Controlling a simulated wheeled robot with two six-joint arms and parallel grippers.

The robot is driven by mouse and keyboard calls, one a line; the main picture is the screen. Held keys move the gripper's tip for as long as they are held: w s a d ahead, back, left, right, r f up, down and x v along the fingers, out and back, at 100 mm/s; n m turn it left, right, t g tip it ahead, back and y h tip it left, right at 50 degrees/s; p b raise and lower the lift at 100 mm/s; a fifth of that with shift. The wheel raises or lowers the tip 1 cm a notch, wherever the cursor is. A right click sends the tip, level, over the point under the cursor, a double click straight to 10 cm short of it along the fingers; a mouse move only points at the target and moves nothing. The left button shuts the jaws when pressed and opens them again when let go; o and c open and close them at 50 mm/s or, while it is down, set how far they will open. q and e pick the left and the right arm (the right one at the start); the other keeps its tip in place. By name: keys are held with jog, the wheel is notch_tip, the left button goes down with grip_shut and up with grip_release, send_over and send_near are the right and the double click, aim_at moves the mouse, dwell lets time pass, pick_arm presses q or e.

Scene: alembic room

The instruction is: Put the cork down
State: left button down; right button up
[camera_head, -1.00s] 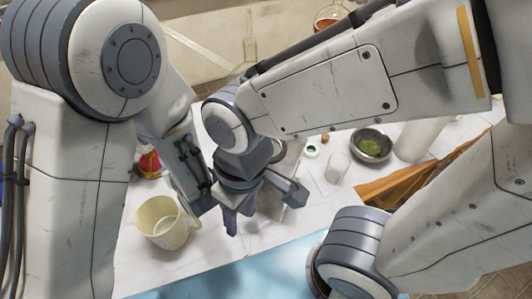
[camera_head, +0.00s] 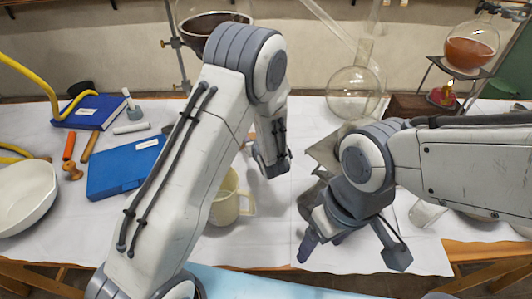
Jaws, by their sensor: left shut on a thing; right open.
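My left gripper (camera_head: 271,168) points down over the white worktop behind the cream jug. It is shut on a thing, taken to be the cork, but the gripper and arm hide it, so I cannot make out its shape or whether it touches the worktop. My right gripper (camera_head: 352,252) is open, its fingers spread wide and empty, over the front of the worktop, right of the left gripper.
The cream jug (camera_head: 230,204) stands partly behind my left arm. Blue books (camera_head: 125,167), a brown stopper-like piece (camera_head: 72,171) and a white bowl (camera_head: 25,197) lie left. A round glass flask (camera_head: 354,92) stands behind; an orange-filled flask (camera_head: 468,50) sits on a stand at right.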

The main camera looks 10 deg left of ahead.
pick_arm(q)
notch_tip(320, 180, down, 6)
jog(key=shift+r, duration=0.2)
jog(key=shift+f, duration=0.2)
jog(key=shift+c, duration=2.4)
grip_release()
jog(key=shift+r, duration=0.1)
jog(key=shift+r, duration=0.15)
jog(key=v, duration=1.2)
jog(key=shift+d+b, duration=0.1)
jog(key=shift+b, duration=0.2)
